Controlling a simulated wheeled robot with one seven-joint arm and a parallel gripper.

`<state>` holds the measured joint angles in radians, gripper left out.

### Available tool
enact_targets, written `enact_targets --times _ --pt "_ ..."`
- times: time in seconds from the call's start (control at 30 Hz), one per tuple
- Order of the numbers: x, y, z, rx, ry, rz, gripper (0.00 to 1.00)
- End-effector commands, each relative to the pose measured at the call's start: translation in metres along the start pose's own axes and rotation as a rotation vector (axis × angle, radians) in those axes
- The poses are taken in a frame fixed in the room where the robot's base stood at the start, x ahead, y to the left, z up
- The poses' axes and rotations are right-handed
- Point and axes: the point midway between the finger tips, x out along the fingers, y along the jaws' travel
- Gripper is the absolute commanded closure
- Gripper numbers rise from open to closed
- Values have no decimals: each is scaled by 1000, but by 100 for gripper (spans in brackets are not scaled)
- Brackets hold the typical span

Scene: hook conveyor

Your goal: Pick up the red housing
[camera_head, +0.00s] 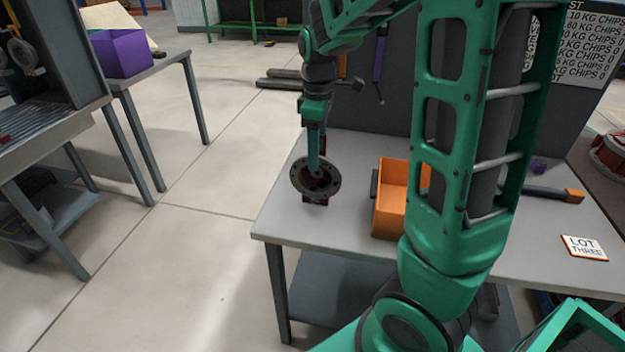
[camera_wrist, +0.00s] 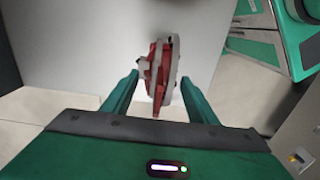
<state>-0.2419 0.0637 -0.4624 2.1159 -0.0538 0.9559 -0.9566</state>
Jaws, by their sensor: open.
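The red housing (camera_wrist: 157,72) has a round grey flange on one side. In the wrist view it stands on the light grey table (camera_wrist: 105,45), between and beyond my two fingers. In the head view the housing (camera_head: 322,200) is at the left end of the table (camera_head: 340,230), mostly hidden behind its grey flange disc and my gripper. My gripper (camera_wrist: 160,85) is open around the line of the housing; I cannot tell whether either finger touches it. In the head view my gripper (camera_head: 315,160) points down at the housing.
An orange bin (camera_head: 388,212) stands on the table just right of the housing. A "LOT THREE" card (camera_head: 583,247) and an orange-ended tool (camera_head: 572,195) lie farther right. A purple bin (camera_head: 122,53) is on another table at the left. Floor left of the table is clear.

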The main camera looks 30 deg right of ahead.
Motion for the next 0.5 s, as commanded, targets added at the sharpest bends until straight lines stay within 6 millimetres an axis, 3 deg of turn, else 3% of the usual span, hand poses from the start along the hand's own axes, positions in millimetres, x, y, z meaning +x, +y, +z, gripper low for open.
enact_targets --times 0.33,0.37,0.5 --pt "10 0 0 -1 1 0 47" --pt "10 0 0 -1 1 0 49" --pt "10 0 0 -1 1 0 83"
